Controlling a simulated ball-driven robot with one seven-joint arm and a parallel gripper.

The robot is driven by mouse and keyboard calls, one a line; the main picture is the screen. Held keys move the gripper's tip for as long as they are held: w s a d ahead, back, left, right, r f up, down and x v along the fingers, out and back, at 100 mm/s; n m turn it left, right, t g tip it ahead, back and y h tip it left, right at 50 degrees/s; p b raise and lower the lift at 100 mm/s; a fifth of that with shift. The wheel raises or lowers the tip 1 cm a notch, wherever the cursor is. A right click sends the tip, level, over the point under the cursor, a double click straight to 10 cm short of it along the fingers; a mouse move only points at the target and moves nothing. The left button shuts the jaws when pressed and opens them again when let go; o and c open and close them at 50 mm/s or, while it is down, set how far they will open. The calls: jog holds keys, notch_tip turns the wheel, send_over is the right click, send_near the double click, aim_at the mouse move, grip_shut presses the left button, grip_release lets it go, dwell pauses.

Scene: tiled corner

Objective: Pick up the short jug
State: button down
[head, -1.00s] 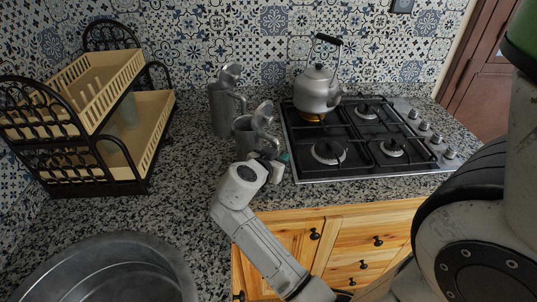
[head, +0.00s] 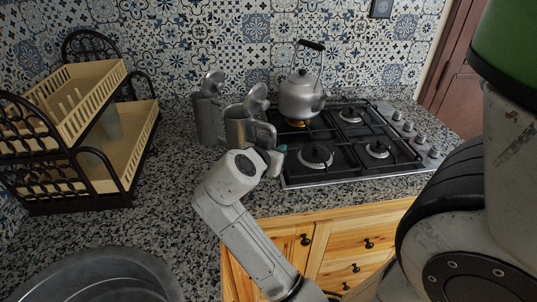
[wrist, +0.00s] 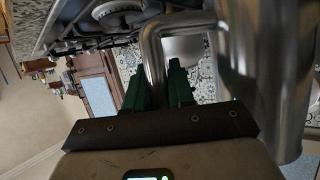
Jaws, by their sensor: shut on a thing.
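The short jug (head: 237,129) is a grey metal jug with its lid tipped open, in front of the tall jug and left of the hob. My gripper (head: 279,152) is at its right side, on the handle. In the wrist view the green fingers of my gripper (wrist: 158,88) are shut on the jug's handle (wrist: 154,55). The shiny body of the short jug (wrist: 265,75) fills the right side there. The jug appears held above the counter; my arm hides its base in the head view.
The tall jug (head: 207,120) stands just behind and left of the short jug. A kettle (head: 300,97) stands on the gas hob (head: 345,145) to the right. A dish rack (head: 130,155) is at the left, and a metal sink (head: 100,280) is at the front left. Counter between rack and jugs is clear.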

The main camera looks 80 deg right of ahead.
jog(key=s+a+r, duration=0.5)
jog(key=s, duration=0.3)
jog(key=shift+s+a+r+b, duration=0.3)
jog(key=shift+s+r+b, duration=0.1)
jog(key=shift+b, duration=0.05)
dwell(0.4)
dwell(0.4)
jog(key=c, duration=1.5)
grip_release()
jog(key=shift+c, duration=0.2)
grip_shut()
